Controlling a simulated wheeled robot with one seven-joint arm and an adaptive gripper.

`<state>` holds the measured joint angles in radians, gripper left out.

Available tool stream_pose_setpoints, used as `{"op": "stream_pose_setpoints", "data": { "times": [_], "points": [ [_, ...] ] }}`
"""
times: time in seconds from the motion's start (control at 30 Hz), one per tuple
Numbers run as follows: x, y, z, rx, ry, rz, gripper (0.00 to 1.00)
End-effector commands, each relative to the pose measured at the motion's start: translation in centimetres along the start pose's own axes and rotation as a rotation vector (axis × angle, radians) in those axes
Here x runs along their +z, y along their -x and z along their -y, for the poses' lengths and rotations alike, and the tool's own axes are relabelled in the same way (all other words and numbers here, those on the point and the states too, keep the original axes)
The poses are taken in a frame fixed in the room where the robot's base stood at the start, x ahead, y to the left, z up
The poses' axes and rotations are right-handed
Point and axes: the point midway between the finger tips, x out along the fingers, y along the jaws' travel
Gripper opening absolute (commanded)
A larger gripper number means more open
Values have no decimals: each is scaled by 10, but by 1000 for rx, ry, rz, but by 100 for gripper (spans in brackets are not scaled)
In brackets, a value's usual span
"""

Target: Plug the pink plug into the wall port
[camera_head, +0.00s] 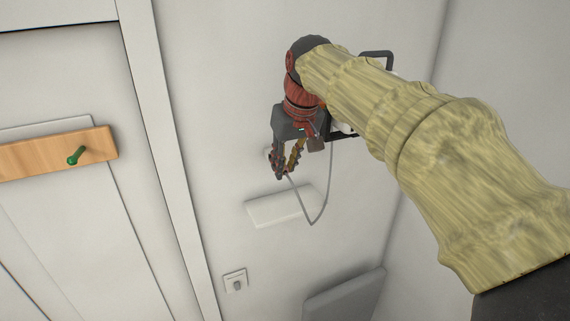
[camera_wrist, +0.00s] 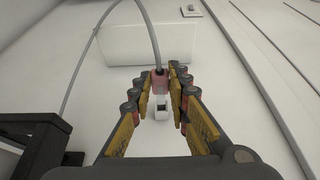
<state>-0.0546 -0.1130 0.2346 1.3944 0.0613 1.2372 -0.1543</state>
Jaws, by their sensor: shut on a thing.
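The pink plug (camera_wrist: 160,80) is between my fingertips in the wrist view, with a grey cable (camera_wrist: 147,30) leading off from it. My gripper (camera_wrist: 158,84) is shut on the plug; it also shows in the head view (camera_head: 282,174), close to the wall. A small white piece with a dark opening (camera_wrist: 162,106) shows just below the plug between my fingers and looks like the wall port. I cannot tell whether the plug touches it. In the head view my fingers largely hide the plug and that spot.
A white box-like ledge (camera_head: 282,206) is on the wall below my gripper, with the cable looping past it. A switch plate (camera_head: 235,281) is lower left. A wooden rail (camera_head: 40,158) with a green peg (camera_head: 76,155) is at left. A grey panel (camera_head: 345,298) stands low right.

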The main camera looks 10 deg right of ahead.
Motion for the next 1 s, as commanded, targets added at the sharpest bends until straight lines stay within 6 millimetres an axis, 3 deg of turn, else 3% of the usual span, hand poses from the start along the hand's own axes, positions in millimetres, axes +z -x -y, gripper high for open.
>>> {"op": "stream_pose_setpoints", "data": {
  "times": [1.0],
  "points": [
    [-10,-4,0,0,0,0,0]
  ]
}}
